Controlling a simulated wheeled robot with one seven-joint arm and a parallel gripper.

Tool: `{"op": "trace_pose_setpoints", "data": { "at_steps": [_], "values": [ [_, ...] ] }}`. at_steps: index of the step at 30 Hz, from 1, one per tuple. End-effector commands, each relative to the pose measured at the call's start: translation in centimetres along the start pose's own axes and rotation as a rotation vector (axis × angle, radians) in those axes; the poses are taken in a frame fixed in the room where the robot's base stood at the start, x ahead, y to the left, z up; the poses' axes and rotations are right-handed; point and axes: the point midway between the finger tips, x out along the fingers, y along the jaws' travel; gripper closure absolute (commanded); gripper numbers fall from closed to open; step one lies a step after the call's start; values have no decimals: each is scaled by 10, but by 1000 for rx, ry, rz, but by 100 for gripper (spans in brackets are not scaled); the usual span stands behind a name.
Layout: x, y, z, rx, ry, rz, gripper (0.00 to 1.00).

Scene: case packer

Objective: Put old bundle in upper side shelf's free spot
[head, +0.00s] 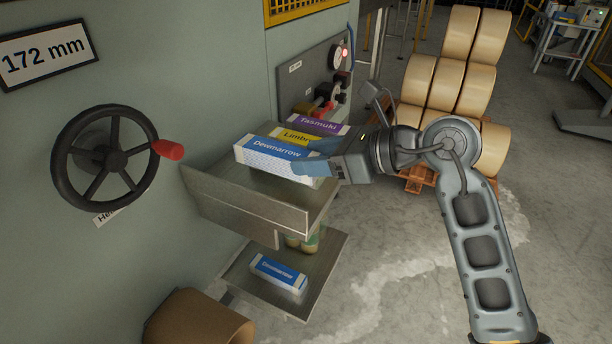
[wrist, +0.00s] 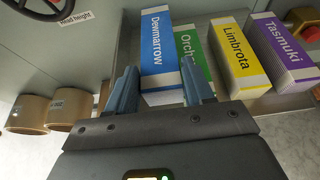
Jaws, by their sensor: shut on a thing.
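My gripper (head: 314,160) is shut on a blue-and-white Dewmarrow bundle (head: 262,158), also in the wrist view (wrist: 160,42). The bundle is over the upper side shelf (head: 245,206); I cannot tell whether it touches the shelf floor. Beyond it on that shelf stand a yellow Limbrota bundle (wrist: 238,60) and a purple Tasmuki bundle (wrist: 283,50). A green bundle (wrist: 194,60), its label partly covered, shows between Dewmarrow and Limbrota in the wrist view. Bare shelf floor lies on the near side of the held bundle. Another Dewmarrow bundle (head: 278,274) lies on the lower shelf (head: 318,278).
Small greenish-tan items (head: 302,242) sit on the lower shelf, partly hidden by the upper one. A handwheel (head: 105,158) with a red knob juts from the machine wall at left. A gauge panel (head: 318,85) is behind the shelf. Brown rolls (head: 452,70) stand on a pallet at back right.

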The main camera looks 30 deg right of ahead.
Motion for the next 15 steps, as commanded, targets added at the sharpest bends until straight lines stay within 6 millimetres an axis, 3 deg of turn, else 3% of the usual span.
{"op": "trace_pose_setpoints", "data": {
  "at_steps": [7,15],
  "values": [
    [15,10,-8,0,0,-2,84],
    [28,9,-40,3,2,-1,84]
  ]
}}
